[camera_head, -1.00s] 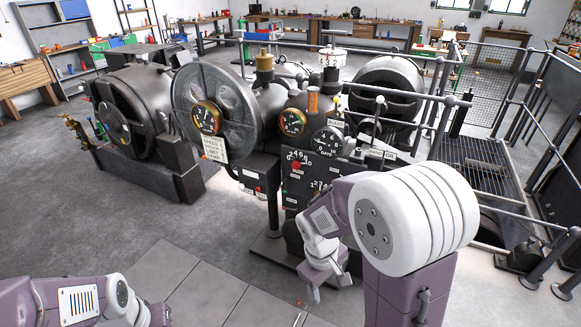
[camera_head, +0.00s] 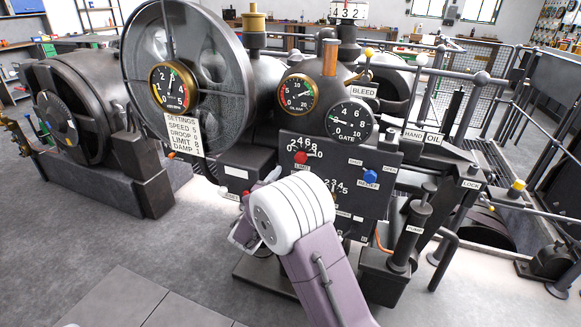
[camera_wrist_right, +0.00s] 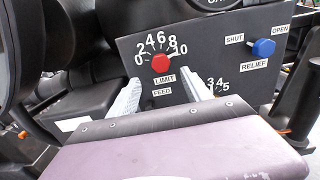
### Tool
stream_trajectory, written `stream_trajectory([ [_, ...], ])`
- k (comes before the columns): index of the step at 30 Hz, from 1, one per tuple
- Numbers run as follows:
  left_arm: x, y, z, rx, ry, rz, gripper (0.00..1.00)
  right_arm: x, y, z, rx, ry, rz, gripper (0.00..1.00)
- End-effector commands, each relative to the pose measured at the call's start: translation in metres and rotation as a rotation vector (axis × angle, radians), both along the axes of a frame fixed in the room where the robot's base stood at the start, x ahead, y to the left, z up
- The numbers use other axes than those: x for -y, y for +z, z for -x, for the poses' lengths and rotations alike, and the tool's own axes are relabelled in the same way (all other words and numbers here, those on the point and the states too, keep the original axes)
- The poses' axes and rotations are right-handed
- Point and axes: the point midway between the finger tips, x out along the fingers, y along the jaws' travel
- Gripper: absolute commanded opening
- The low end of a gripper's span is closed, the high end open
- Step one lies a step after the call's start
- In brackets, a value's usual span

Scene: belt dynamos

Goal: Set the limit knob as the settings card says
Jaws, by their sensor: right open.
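My left gripper is out of view.
A blue RELIEF knob (camera_head: 370,176) is right of the limit knob. A second scale lies lower on the panel, partly hidden by my arm. The PUMP unit (camera_head: 405,240) stands at the panel's right. The floor at left (camera_head: 60,250) is clear.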

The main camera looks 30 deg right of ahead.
Motion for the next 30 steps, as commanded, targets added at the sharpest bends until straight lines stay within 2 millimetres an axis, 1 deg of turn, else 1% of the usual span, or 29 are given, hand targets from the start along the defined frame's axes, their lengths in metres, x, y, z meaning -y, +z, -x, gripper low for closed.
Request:
stream_trajectory([
  [6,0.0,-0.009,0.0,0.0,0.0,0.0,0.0,0.035,-0.002,-0.027,0.001,-0.006,-0.001,0.57],
  [9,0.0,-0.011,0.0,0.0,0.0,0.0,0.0,0.05,-0.002,-0.04,0.002,-0.005,-0.001,0.57],
  [12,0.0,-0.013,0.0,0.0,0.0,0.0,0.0,0.06,-0.001,-0.049,0.0,-0.003,0.0,0.57],
  [16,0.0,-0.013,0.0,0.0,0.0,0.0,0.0,0.066,-0.001,-0.055,-0.001,-0.001,-0.001,0.57],
  [23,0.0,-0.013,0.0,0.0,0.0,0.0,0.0,0.066,0.0,-0.056,-0.001,-0.001,-0.002,0.57],
  [24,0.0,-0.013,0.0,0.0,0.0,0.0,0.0,0.066,0.0,-0.056,-0.001,-0.001,-0.002,0.46],
  [26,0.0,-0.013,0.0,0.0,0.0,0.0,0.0,0.066,0.0,-0.056,-0.001,-0.001,-0.002,0.29],
  [27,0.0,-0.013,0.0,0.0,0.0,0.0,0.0,0.066,0.0,-0.056,-0.001,-0.001,-0.002,0.18],
  [29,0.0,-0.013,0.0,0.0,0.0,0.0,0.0,0.066,0.0,-0.056,-0.001,-0.001,-0.002,0.02],
  [30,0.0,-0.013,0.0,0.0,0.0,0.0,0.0,0.066,0.0,-0.056,-0.001,-0.001,-0.002,0.0],
])
